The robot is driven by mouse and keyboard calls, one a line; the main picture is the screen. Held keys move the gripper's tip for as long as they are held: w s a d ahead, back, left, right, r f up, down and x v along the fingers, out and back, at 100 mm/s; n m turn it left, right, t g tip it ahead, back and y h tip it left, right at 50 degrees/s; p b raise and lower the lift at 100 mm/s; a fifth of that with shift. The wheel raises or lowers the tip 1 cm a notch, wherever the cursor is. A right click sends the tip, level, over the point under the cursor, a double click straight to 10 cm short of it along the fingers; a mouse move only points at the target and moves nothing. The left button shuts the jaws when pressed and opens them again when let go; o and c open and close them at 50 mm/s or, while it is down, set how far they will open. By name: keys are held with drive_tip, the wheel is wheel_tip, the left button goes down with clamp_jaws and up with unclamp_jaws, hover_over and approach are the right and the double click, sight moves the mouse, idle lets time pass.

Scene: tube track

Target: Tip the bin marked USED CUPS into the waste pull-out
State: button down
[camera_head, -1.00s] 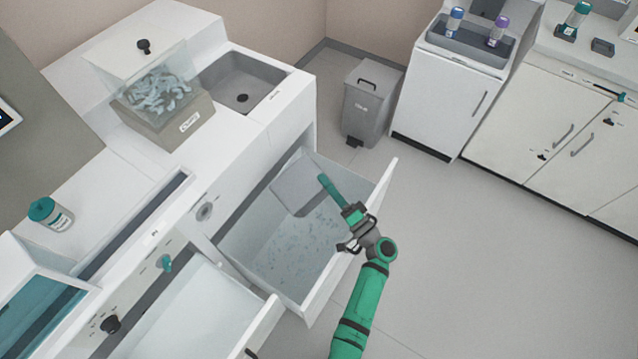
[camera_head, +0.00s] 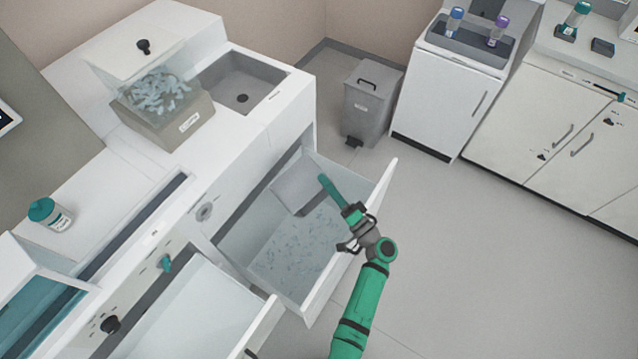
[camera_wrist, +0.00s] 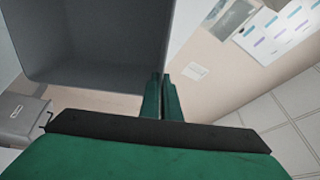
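My gripper (camera_head: 326,182) is above the pulled-out waste drawer (camera_head: 384,178), pointing to the upper left. Its green fingers also show close together in the wrist view (camera_wrist: 161,85). They appear shut on the edge of a grey bin (camera_wrist: 85,40), whose smooth inside looks empty there. In the head view the grey bin (camera_head: 295,187) appears as a tilted panel in the drawer's back right part. Its marking is not visible. Many small pale pieces (camera_head: 300,245) lie on the drawer floor.
A second open drawer (camera_head: 185,310) is at the lower left. A grey pedal bin (camera_head: 370,105) stands behind the waste drawer. The floor to the right is clear.

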sight(316, 170)
drive_tip(key=f, duration=0.1)
drive_tip(key=f+h, duration=0.1)
drive_tip(key=f, duration=0.1)
drive_tip(key=shift+s+d, duration=0.1)
drive_tip(key=shift+s, duration=0.3)
drive_tip(key=shift+w+r, duration=0.2)
drive_tip(key=shift+r, duration=1.95)
drive_tip(key=shift+w+a+r+g+h, duration=0.15)
drive_tip(key=shift+w+a+g+h, duration=0.3)
drive_tip(key=shift+w+g, duration=0.25)
drive_tip(key=shift+w+a+r+g+h, duration=0.1)
drive_tip(key=shift+w+a+g+h, duration=0.35)
drive_tip(key=shift+g, duration=0.35)
drive_tip(key=shift+w+g, duration=0.15)
drive_tip(key=shift+g, duration=0.15)
drive_tip(key=shift+w+a, duration=0.1)
drive_tip(key=shift+w+a+f+g+h, duration=0.2)
drive_tip(key=shift+w+a+g+h, duration=0.2)
drive_tip(key=shift+w+g+h, duration=0.25)
drive_tip(key=shift+w+a+f+g+h, duration=0.15)
drive_tip(key=shift+w+a+g+h, duration=0.25)
drive_tip(key=shift+g, duration=0.35)
drive_tip(key=shift+w+f+m, duration=0.15)
drive_tip(key=shift+m, duration=0.15)
drive_tip(key=shift+g+h, duration=0.25)
drive_tip(key=shift+g, duration=0.05)
